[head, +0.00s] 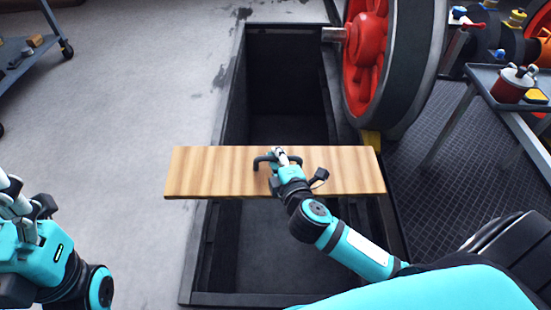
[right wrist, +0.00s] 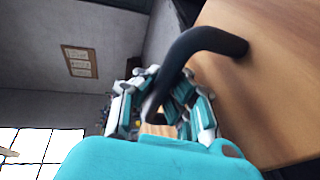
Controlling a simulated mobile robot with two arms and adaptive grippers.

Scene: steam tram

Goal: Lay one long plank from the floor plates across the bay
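A long light-brown wooden plank (head: 215,172) spans the dark bay (head: 285,85) from side to side in the head view. Its left end is over the grey floor, its right end over the bay's right edge beside the wheel. I cannot tell whether it rests there or hangs just above. My right gripper (head: 281,157) is at the plank's middle, with its fingers around a black curved handle (right wrist: 205,42) in the right wrist view; it appears shut on it. My left gripper (head: 27,200), partly cut off at the left edge, is empty with its fingers apart.
A big red and black wheel (head: 366,50) stands at the bay's right edge, with a yellow block (head: 371,140) at its foot. A small table (head: 480,78) with a red can (head: 511,85) is at right. A cart (head: 22,45) stands far left. The left floor is mostly clear.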

